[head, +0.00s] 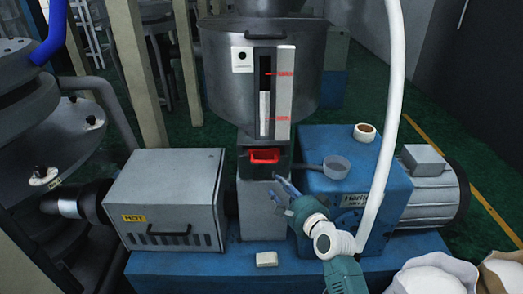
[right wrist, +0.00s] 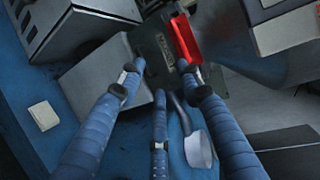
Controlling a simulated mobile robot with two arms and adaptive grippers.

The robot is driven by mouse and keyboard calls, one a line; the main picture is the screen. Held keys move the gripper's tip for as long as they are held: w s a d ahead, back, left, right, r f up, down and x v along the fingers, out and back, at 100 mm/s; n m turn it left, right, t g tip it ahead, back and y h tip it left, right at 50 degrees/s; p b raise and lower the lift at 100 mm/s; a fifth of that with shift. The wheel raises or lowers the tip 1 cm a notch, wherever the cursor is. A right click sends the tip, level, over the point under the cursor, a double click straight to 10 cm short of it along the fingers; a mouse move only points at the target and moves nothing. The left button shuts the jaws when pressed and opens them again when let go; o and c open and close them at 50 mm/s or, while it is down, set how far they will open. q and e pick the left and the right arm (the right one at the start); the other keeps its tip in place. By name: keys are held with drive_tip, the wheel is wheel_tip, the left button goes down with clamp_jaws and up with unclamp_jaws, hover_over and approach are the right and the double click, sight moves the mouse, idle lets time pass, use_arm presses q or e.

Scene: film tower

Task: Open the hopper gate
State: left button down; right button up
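The hopper (head: 225,70) is a large grey drum with a level window on its front. Below it, the gate's red handle (head: 264,156) sits on a dark plate under the hopper's neck. The red handle also shows near the top of the right wrist view (right wrist: 184,40). My right gripper (head: 281,191) is just below and slightly right of the handle, its fingers reaching up toward it. In the right wrist view its fingers (right wrist: 162,78) are spread, with nothing between them, and the handle lies beyond their tips. My left gripper is not in view.
A grey box marked HOT (head: 170,200) stands left of the neck. A blue gearbox (head: 340,190) with a motor (head: 435,190) stands right, bearing a scoop (head: 335,167) and a tape roll (head: 364,132). A small pale block (head: 266,259) lies on the blue base.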

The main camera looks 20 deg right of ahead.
drive_tip(key=w+a+r, duration=0.1)
drive_tip(key=w, duration=1)
drive_tip(key=shift+a+r+t, duration=0.15)
drive_tip(key=shift+t, duration=0.15)
drive_tip(key=shift+c, duration=0.3)
clamp_jaws()
